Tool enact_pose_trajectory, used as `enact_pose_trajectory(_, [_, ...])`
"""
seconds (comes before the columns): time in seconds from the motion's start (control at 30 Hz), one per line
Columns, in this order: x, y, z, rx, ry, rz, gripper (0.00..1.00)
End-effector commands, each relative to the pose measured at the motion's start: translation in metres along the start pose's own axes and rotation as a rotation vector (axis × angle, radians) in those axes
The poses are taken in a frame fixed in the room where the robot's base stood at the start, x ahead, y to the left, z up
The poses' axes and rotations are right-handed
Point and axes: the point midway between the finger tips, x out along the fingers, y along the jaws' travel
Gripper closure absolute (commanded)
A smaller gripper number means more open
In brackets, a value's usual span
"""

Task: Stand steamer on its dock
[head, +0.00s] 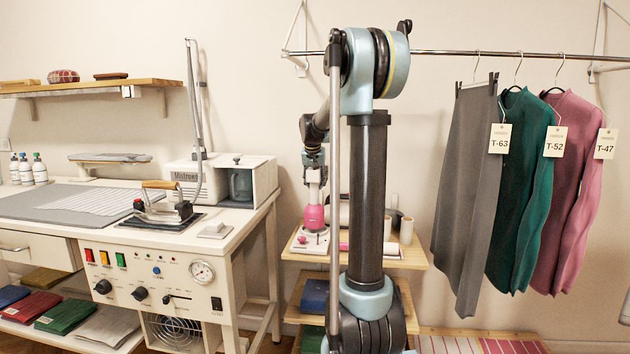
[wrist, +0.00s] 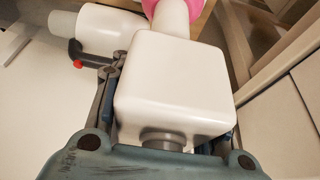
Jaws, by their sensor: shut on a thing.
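The steamer (head: 313,217) has a pink body below a pale upper part, and it looks upright in the head view. My gripper (head: 314,172) is above it, pointing down. In the wrist view the steamer's boxy white head (wrist: 172,88) sits between the fingers of my gripper (wrist: 170,110), which is shut on it. A grey round nozzle is on the near side of the head, and a white neck leads to a pink part. The white dock (head: 306,244) is directly under the steamer on the wooden shelf. I cannot tell whether the steamer's bottom touches it.
A white cylinder (wrist: 95,30) lies beside the steamer in the wrist view. Small cups (head: 406,230) stand on the shelf (head: 400,259) behind my column. The ironing station (head: 240,220) is close on the left. Hanging garments (head: 520,190) are on the right.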

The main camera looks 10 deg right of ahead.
Motion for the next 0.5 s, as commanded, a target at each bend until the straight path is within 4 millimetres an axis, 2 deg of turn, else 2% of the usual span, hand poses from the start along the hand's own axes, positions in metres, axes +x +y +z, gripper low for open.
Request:
enact_pose_trajectory(0.2, [0.02, 0.0, 0.008, 0.0, 0.001, 0.0, 1.0])
enact_pose_trajectory(0.5, [0.021, -0.001, 0.009, -0.001, 0.001, 0.0, 1.0])
